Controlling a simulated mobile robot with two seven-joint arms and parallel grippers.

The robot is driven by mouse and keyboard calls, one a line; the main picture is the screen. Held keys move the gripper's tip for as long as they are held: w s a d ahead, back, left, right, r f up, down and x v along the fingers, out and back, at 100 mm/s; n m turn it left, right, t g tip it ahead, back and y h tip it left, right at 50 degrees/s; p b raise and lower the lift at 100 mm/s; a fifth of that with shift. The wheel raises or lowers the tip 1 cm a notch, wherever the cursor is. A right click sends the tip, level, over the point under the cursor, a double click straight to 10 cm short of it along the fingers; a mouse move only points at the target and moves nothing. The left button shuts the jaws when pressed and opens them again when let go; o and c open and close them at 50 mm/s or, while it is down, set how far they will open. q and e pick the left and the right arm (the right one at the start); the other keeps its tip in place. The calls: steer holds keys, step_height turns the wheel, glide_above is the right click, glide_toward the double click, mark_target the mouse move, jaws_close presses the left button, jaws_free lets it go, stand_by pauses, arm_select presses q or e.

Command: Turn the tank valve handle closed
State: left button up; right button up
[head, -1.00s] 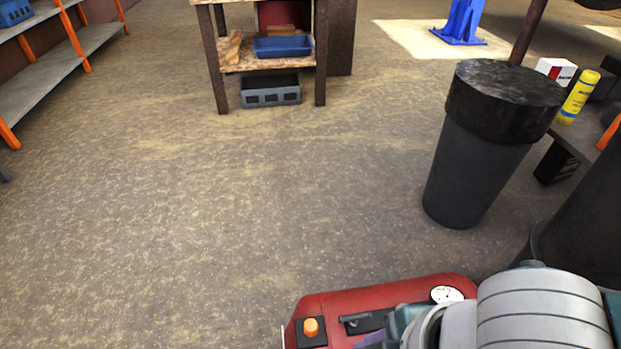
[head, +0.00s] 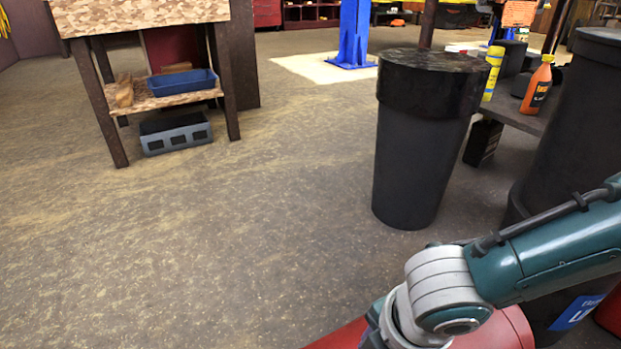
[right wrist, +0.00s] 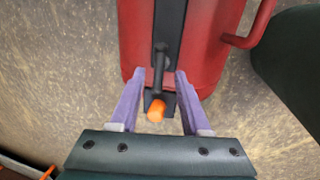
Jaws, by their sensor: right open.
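The red tank (right wrist: 208,50) fills the upper middle of the right wrist view. A dark valve handle (right wrist: 159,68) runs along a black strip on it, with an orange knob (right wrist: 156,110) on a dark block at its near end. My right gripper (right wrist: 154,76) is open. Its two purple fingers lie on either side of the handle, with gaps showing; contact cannot be made out. In the head view only the top of the red tank (head: 505,330) shows at the bottom edge, and my right arm hides the handle. My left gripper is not in view.
A tall black bin (head: 420,150) stands beyond the tank, and a larger dark barrel (head: 575,120) is at the right. A wooden workbench (head: 150,14) with a blue tray (head: 182,83) stands at the back left. The floor at left is clear.

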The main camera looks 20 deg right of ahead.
steer(key=shift+w+f+b, duration=0.2)
steer(key=shift+f+b, duration=0.25)
steer(key=shift+f, duration=0.65)
jaws_close()
